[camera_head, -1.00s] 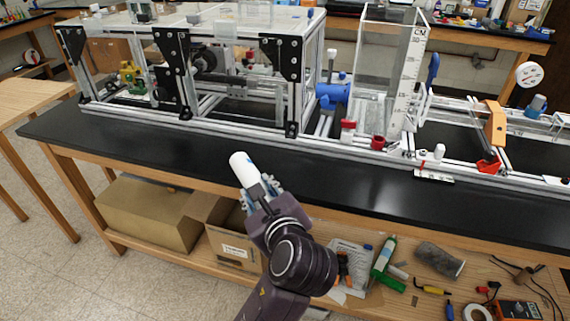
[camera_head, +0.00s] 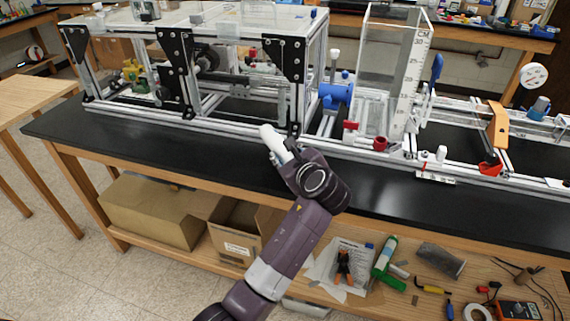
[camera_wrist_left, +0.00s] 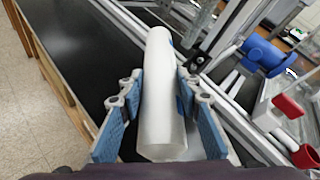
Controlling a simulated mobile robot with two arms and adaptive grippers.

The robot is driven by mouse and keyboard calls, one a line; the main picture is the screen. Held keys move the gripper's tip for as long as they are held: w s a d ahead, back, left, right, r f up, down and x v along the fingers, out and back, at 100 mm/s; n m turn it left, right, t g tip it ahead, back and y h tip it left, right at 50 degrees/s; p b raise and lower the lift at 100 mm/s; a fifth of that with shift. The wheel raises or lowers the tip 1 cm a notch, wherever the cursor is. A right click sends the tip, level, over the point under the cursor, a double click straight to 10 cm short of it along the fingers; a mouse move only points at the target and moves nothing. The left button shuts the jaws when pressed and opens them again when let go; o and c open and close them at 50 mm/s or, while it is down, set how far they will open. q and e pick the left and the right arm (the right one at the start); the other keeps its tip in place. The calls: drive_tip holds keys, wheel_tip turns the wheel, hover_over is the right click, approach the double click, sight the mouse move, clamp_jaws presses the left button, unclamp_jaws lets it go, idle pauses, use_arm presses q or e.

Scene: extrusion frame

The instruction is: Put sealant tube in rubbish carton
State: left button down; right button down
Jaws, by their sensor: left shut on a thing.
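My left gripper (camera_head: 288,152) is shut on a white tube (camera_head: 272,138), which I take to be the sealant tube. It holds the tube tilted above the black bench top, near the front rail of the metal frame. In the left wrist view the white tube (camera_wrist_left: 162,85) lies lengthwise between the blue pads of the left gripper (camera_wrist_left: 157,98); a small blue mark shows near its far end. An open cardboard carton (camera_head: 238,247), probably the rubbish carton, stands on the lower shelf, below and left of the gripper. My arm covers part of its right side. My right gripper is out of view.
A larger closed brown box (camera_head: 150,212) stands left of the open carton. A green-and-white cartridge (camera_head: 386,255) and loose tools lie on the shelf to the right.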

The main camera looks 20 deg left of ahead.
use_arm(q)
drive_tip(key=shift+w+f, duration=0.2)
drive_tip(key=shift+f, duration=2)
drive_tip(key=shift+f, duration=0.1)
drive_tip(key=c, duration=1.4)
unclamp_jaws()
drive_tip(key=shift+f, duration=0.1)
